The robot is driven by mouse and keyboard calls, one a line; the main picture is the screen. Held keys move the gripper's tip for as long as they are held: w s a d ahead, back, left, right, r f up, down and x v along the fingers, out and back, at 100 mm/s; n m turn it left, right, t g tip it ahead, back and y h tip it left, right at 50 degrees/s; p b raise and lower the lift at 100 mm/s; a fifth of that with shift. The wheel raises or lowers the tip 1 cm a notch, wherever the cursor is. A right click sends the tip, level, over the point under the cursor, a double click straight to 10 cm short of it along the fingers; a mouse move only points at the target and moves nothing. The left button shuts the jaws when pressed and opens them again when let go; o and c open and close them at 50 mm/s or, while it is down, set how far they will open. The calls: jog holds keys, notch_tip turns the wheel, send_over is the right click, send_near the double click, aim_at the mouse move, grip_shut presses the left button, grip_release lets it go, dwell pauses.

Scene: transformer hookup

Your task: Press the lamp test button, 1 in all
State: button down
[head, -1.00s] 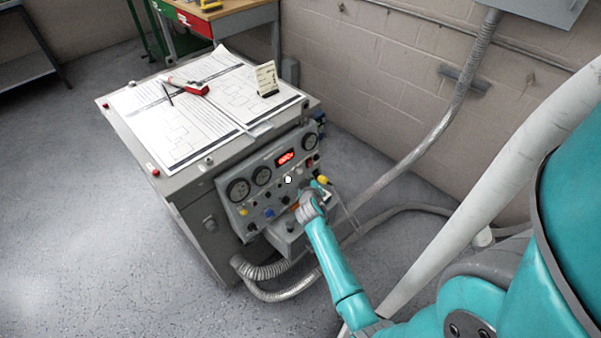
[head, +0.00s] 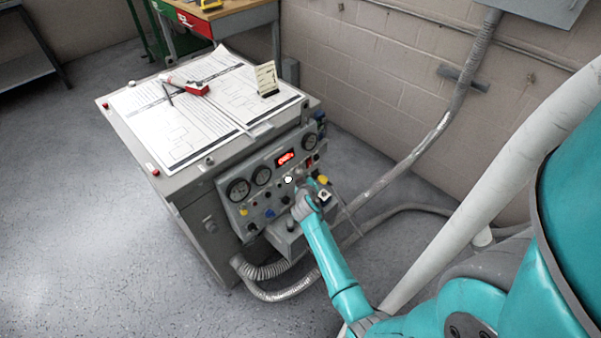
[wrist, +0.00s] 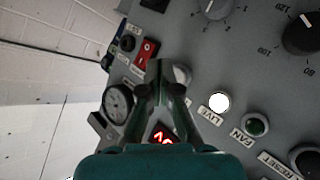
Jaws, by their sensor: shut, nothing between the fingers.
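The control panel (head: 250,205) on the front of the grey cabinet carries dials, knobs and lights. No lamp test label is readable, so I cannot tell for sure which button it is. In the wrist view a pale round button (wrist: 183,74) is partly behind my gripper's right finger. A lit white round light (wrist: 219,102) with a label beside it is to the right; it also shows in the head view (head: 288,180). My gripper (wrist: 160,68) is shut and empty, its tips in front of the panel close to the pale button; contact cannot be told.
A red rocker switch (wrist: 146,53) is just beyond the fingertips. Papers (head: 170,120) lie on the cabinet top. A conduit (head: 420,150) runs along the wall at right.

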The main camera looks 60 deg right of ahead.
jog(key=shift+w, duration=0.15)
dwell(0.7)
jog(key=shift+w+d, duration=0.1)
jog(key=shift+w, duration=0.15)
jog(key=shift+w+d+f, duration=0.1)
jog(key=shift+w+f, duration=0.05)
jog(key=shift+w, duration=0.3)
dwell(0.7)
jog(key=shift+s, duration=0.15)
jog(key=shift+s+a+r, duration=0.2)
jog(key=shift+s, duration=0.5)
jog(key=shift+s, duration=0.1)
jog(key=shift+s+a+r, duration=0.15)
jog(key=shift+s+a, duration=0.05)
jog(key=shift+s, duration=0.55)
jog(key=shift+s+a+r, duration=0.1)
jog(key=shift+s+a, duration=0.1)
jog(key=shift+s, duration=0.6)
jog(key=shift+s+a+r, duration=0.15)
jog(key=shift+s+a, duration=0.05)
jog(key=shift+s, duration=0.55)
